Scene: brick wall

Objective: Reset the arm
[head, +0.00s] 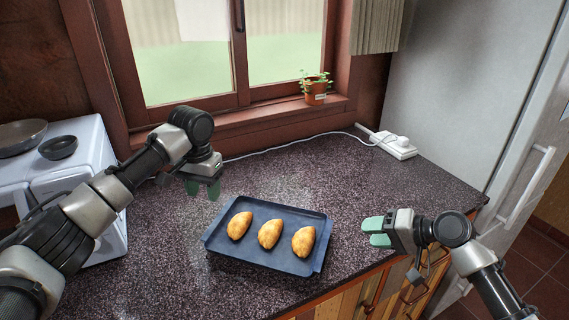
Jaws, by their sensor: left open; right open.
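My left gripper (203,190) hangs above the counter, to the upper left of the baking tray, with its green fingers pointing down. It is open and empty. My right gripper (371,232) is over the counter near its front edge, to the right of the tray, with its green fingers pointing left. It is open and empty. Neither gripper touches the tray.
A dark blue baking tray (262,208) with three golden pastries (270,233) lies on the speckled counter (300,175). A white stove (92,140) with pans is at left, a fridge (455,90) at right. A power strip (388,143) with a cable and a potted plant (316,92) are at the back.

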